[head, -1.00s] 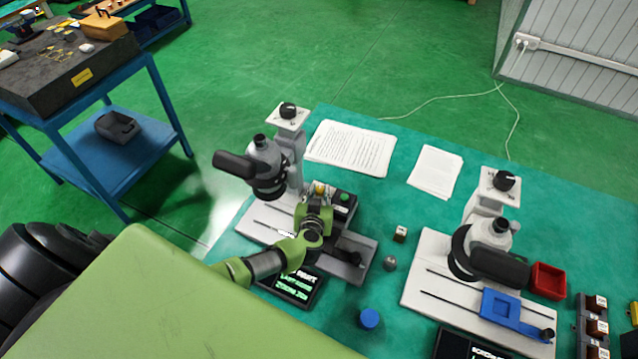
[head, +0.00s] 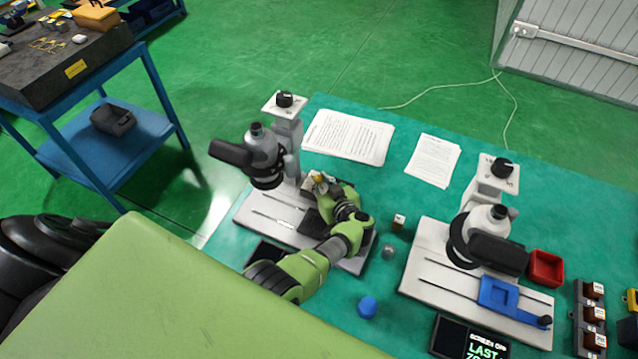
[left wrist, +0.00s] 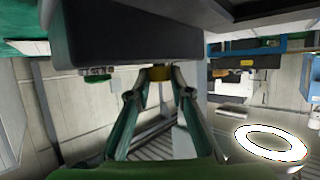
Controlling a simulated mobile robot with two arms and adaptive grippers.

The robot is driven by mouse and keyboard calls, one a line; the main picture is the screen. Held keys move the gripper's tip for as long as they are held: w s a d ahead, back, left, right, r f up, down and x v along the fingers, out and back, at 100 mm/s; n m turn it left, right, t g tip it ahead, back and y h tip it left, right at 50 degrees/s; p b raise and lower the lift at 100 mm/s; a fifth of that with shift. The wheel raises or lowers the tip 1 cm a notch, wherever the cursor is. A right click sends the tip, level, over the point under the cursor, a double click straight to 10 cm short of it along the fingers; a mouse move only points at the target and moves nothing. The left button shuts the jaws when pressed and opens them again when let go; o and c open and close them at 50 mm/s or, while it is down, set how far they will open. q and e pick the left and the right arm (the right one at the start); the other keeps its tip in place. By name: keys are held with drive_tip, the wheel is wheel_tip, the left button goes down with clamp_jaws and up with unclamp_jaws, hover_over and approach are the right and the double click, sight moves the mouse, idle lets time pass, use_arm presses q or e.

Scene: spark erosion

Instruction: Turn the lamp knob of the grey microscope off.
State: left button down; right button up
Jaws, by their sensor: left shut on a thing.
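The left microscope (head: 262,150) has a light grey base (head: 262,215) and a column topped by a black knob (head: 285,99) on a marked plate. My left gripper (head: 322,184) is low beside this column, over the right part of the base. My arm hides part of the base. My right gripper is not in view.
A second microscope (head: 488,230) with a white base stands to the right, with its own black top knob (head: 502,168). A blue cap (head: 367,307), a grey ball (head: 388,252) and a small block (head: 398,223) lie between them. Papers (head: 348,137) lie behind.

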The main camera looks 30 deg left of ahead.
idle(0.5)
use_arm(q)
drive_tip(key=c, duration=1.8)
unclamp_jaws()
